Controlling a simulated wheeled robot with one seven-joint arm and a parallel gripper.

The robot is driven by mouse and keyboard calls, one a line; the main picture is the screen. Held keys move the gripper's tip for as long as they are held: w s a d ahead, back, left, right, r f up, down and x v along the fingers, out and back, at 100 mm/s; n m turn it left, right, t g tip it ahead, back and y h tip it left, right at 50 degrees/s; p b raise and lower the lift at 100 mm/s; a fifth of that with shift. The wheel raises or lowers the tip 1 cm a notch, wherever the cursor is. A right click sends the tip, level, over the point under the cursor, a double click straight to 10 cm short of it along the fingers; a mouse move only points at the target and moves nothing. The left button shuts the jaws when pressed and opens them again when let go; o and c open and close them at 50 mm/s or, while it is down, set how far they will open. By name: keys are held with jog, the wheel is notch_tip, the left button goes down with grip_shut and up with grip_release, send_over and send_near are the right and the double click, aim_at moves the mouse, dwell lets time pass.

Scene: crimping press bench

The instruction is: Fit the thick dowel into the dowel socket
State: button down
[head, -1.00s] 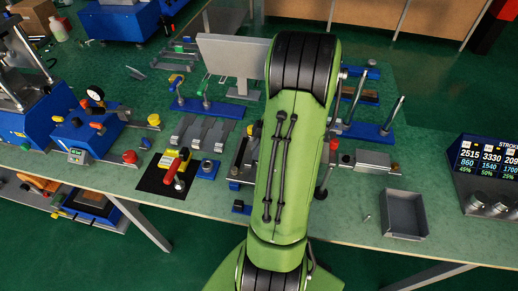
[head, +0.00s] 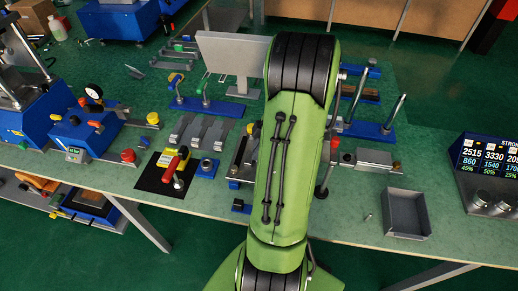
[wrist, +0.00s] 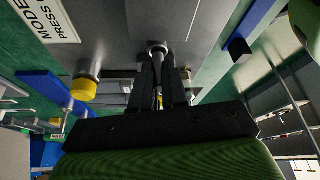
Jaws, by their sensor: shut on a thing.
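My gripper (wrist: 157,66) shows in the wrist view with its two dark fingers close together around a thin round metal piece, which I take to be the thick dowel (wrist: 157,47). Its rounded grey end shows at the fingertips, against a grey metal surface. I cannot tell whether that end is in a hole or only in front of the surface. In the head view my green arm hides the gripper and the dowel. I cannot make out the dowel socket for certain in either view.
In the wrist view, a yellow-ended metal cylinder (wrist: 84,88) stands left of the fingers and a dark-ended blue bar (wrist: 240,45) lies right. In the head view, a small blue block with a grey ring (head: 208,167) and an empty grey tray (head: 406,214) flank my arm.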

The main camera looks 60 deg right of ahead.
jog(key=shift+f+b, duration=0.4)
jog(key=shift+f, duration=0.1)
jog(key=shift+r, duration=0.2)
jog(key=shift+r+p, duration=0.45)
jog(key=shift+r, duration=0.1)
jog(key=shift+b, duration=0.45)
dwell(1.0)
jog(key=shift+f+b, duration=0.65)
jog(key=shift+f, duration=0.1)
jog(key=c, duration=1.1)
grip_release()
jog(key=shift+r, duration=0.2)
jog(key=p+v, duration=0.6)
jog(key=v, duration=0.9)
jog(key=shift+s+r, duration=0.1)
jog(key=shift+r, duration=0.15)
